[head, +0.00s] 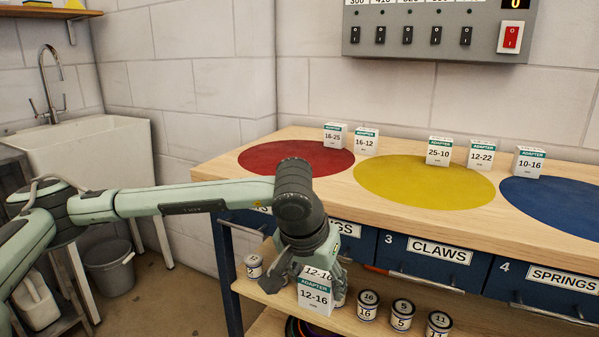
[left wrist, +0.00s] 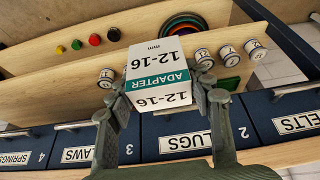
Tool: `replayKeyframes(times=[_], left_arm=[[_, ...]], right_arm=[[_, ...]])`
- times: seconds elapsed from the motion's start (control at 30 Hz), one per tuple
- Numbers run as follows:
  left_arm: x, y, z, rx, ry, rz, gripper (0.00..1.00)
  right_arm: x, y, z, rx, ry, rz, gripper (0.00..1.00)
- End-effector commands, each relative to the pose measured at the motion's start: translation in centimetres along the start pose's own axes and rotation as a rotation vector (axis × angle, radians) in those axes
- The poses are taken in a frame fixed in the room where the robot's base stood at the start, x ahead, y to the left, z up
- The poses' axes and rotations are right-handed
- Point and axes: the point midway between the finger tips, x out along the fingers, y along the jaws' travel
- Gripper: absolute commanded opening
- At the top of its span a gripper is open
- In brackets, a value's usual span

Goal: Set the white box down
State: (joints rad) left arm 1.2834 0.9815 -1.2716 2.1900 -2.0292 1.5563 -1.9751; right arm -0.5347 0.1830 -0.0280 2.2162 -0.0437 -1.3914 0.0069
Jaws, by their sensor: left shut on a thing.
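The white box (head: 314,293), with a teal ADAPTER band and the label 12-16, hangs in my left gripper (head: 308,262) in the head view. It is in front of the bench's drawers, below the level of the wooden top. In the left wrist view the box (left wrist: 158,75) sits between the two fingers of the left gripper (left wrist: 160,105), which are shut on its sides. The gripper partly covers the box in the head view. My right gripper is in neither view.
The bench top (head: 330,187) bears red (head: 290,158), yellow (head: 425,183) and blue (head: 560,205) discs. Several other adapter boxes, such as 16-25 (head: 335,136), stand along its back. Small numbered cans (head: 402,314) stand on the lower shelf (head: 262,291). Blue drawers (head: 425,262) lie behind my gripper.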

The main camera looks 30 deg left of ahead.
Motion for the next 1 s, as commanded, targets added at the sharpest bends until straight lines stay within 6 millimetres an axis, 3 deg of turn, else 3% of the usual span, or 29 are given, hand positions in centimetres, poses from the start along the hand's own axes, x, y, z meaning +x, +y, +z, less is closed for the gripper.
replayKeyframes(times=[0.2,0.53,0.77,0.87,1.0], left_arm=[[3.4,1.1,4.1,0.013,-0.002,0.007,0.19],[3.3,1.0,3.8,0.009,-0.003,0.007,0.19],[-0.4,-4.3,1.7,-0.045,0.006,-0.022,0.19],[-2.7,-7.0,1.0,-0.068,0.007,-0.032,0.19],[-7.5,-11.2,0.3,-0.093,0.008,-0.043,0.19]], right_arm=[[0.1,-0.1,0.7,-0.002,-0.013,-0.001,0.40],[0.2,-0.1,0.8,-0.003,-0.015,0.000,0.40],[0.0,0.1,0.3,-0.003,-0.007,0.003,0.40],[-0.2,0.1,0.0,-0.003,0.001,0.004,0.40],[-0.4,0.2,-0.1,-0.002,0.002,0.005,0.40]])
